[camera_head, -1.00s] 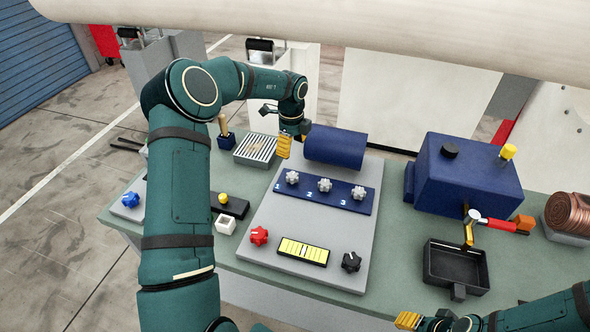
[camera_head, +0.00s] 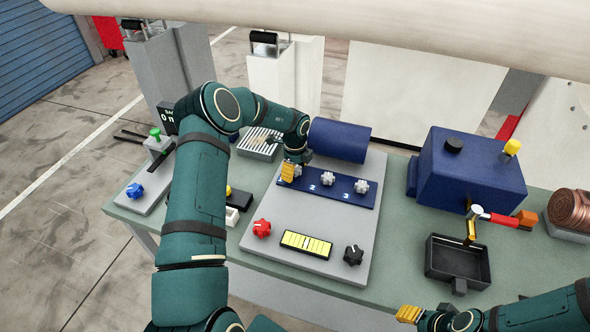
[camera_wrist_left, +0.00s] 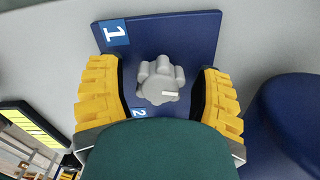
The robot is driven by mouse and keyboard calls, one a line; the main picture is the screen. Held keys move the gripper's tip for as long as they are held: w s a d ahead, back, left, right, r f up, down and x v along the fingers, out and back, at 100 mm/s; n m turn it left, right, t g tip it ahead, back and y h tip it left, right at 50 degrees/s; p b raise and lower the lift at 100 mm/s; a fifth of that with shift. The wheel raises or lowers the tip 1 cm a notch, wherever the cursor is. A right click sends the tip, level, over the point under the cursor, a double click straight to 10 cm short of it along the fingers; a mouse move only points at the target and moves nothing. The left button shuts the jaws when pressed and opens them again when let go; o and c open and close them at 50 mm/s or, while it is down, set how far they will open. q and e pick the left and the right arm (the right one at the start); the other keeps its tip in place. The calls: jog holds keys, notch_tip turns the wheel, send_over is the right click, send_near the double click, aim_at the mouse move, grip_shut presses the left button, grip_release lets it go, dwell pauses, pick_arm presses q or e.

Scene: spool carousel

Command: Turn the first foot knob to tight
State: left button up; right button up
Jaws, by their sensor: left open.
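The blue strip (camera_head: 338,191) on the grey panel carries three light grey lobed knobs, with numbers beside them. The first foot knob (camera_wrist_left: 158,82) shows in the left wrist view, with a short white mark and the label 1 nearby. My left gripper (camera_wrist_left: 160,95) is open, with one yellow finger on each side of this knob and a gap on both sides. In the head view my left gripper (camera_head: 290,172) is over the strip's left end and mostly hides this knob. My right gripper (camera_head: 412,315) is at the bottom right; its jaw opening is unclear.
The second knob (camera_head: 327,178) and third knob (camera_head: 361,186) stand to the right. A blue cylinder (camera_head: 340,141) lies close behind the strip. A red knob (camera_head: 262,228), a yellow gauge (camera_head: 306,244) and a black knob (camera_head: 353,255) are in front.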

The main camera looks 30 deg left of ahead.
pick_arm(q)
grip_shut()
jog(key=shift+m, duration=0.5)
jog(key=m, duration=0.3)
jog(key=shift+m, duration=0.4)
jog(key=m, duration=0.5)
jog(key=shift+m, duration=0.3)
jog(key=m, duration=1)
jog(key=shift+w+d, duration=0.1)
